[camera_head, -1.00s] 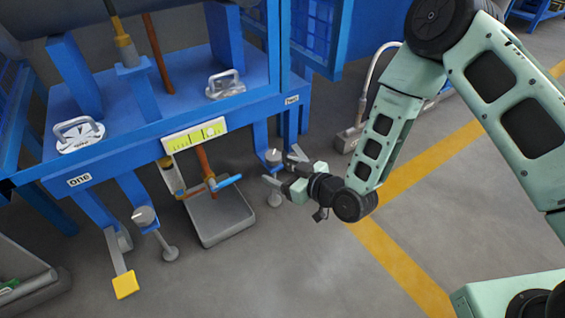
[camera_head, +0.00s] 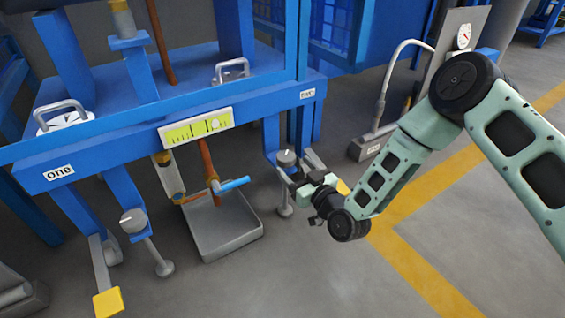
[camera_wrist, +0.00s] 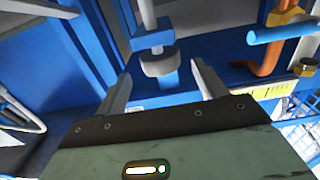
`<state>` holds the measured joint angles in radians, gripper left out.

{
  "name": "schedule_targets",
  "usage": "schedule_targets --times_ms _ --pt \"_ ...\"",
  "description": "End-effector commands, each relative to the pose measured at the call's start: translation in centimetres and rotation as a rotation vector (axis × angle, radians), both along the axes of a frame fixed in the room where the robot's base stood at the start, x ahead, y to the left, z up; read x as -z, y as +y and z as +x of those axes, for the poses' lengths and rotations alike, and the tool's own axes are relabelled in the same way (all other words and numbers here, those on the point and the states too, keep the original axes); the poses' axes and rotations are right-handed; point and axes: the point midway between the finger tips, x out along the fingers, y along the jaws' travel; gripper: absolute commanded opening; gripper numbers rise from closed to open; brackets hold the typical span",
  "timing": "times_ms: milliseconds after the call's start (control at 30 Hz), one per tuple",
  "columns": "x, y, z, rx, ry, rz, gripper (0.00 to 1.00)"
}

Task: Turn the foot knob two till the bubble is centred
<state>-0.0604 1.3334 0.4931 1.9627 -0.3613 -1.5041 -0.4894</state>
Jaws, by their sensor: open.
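Foot knob two (camera_head: 287,158), a grey cylinder on a threaded foot, stands under the blue frame's corner labelled "two" (camera_head: 307,93). My gripper (camera_head: 296,178) is open just beside it, at its lower right. In the wrist view the knob (camera_wrist: 160,63) lies ahead, between the lines of my spread fingers (camera_wrist: 162,88); I see no contact. The yellow-green level (camera_head: 190,130) is on the frame's front beam. Its round pale bubble (camera_head: 214,124) sits right of the level's middle. The level shows only partly in the wrist view (camera_wrist: 270,91).
Foot knob one (camera_head: 133,221) stands at left, near the label "one" (camera_head: 58,173) and a yellow pedal (camera_head: 108,303). A blue-handled valve (camera_head: 231,185) and grey scale-like platform (camera_head: 225,230) are left of my gripper.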

Motion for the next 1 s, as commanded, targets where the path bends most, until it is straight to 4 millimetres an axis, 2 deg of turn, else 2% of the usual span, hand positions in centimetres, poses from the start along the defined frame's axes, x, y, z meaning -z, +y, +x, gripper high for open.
schedule_targets --times_ms 33,200,400,800,833,967,1000 --pt "0.5 0.6 1.0 0.001 -0.006 0.003 0.71" --pt "0.4 2.4 3.6 0.000 -0.004 0.001 0.71" --pt "0.2 3.8 5.5 -0.001 -0.001 0.001 0.71" --pt "-0.1 4.2 6.1 -0.001 0.001 0.000 0.71" --pt "0.0 4.2 6.1 -0.001 0.001 0.000 0.65" --pt "0.0 4.1 6.1 -0.001 0.001 0.000 0.29" --pt "0.0 4.1 6.1 -0.001 0.001 0.000 0.26"
